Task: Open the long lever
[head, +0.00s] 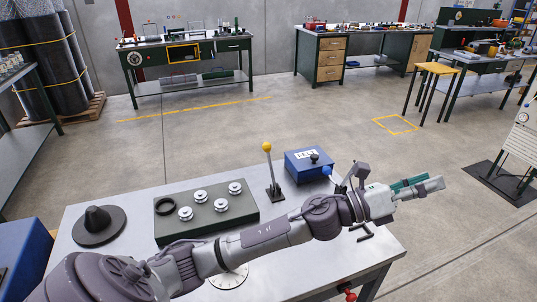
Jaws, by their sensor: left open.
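A lever with a tall thin shaft and a yellow ball knob (267,147) stands on a dark base near the back edge of the metal table (140,190). Its shaft (270,168) is close to upright, with the top tilted slightly left. My left arm reaches across the table in front of it. My left gripper (436,184) is past the table's right side, open and empty, pointing right and well apart from the lever. My right gripper is not in view.
A blue labelled box (300,168) with a black knob stands right of the lever. A dark green block (240,207) with several silver knobs is to its left. A black cone on a disc (98,222) is further left. Open floor lies beyond the table.

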